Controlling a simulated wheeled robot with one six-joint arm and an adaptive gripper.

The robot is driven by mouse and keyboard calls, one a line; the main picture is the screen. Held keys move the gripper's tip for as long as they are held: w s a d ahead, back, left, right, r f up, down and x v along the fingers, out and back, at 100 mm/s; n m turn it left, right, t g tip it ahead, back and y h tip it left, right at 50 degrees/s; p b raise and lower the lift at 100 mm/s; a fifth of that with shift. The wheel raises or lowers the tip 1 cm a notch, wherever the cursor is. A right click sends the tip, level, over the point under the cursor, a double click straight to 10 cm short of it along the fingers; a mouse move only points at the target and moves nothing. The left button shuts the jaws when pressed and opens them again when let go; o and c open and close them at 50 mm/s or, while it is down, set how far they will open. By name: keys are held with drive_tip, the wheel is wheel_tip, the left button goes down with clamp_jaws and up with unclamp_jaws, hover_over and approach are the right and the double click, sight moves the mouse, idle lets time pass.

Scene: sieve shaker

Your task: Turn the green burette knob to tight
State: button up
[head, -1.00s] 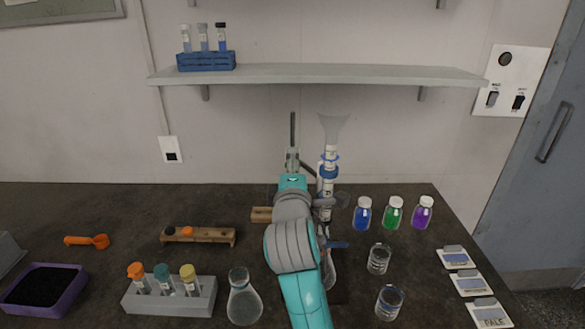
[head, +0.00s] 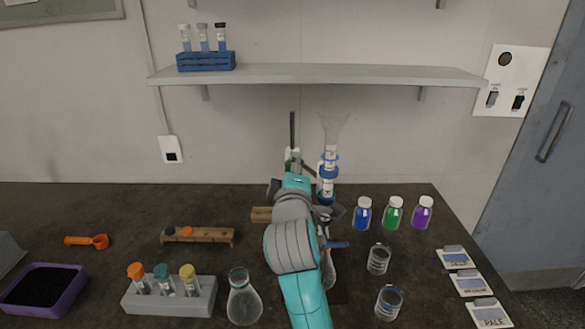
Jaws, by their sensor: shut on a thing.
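The burette (head: 328,170) stands upright right of centre, with a clear funnel (head: 333,130) on top and blue bands along it. Its stand has a thin dark rod (head: 292,130) and a clamp just to the left. My gripper (head: 324,214) is at the lower part of the burette, partly hidden by my teal and grey arm. It is shut at the place of the stopcock. The green knob cannot be made out there; my gripper and arm cover it, so its angle cannot be read.
A flask (head: 243,298) stands left of my arm. Two glass beakers (head: 378,259) (head: 389,302) and blue, green and purple bottles (head: 393,213) stand to the right. A grey tube rack (head: 170,300) is at front left. A shelf (head: 320,75) hangs above.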

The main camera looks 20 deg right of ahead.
drive_tip(key=shift+m, duration=0.5)
drive_tip(key=o, duration=1.2)
drive_tip(key=v, duration=1.2)
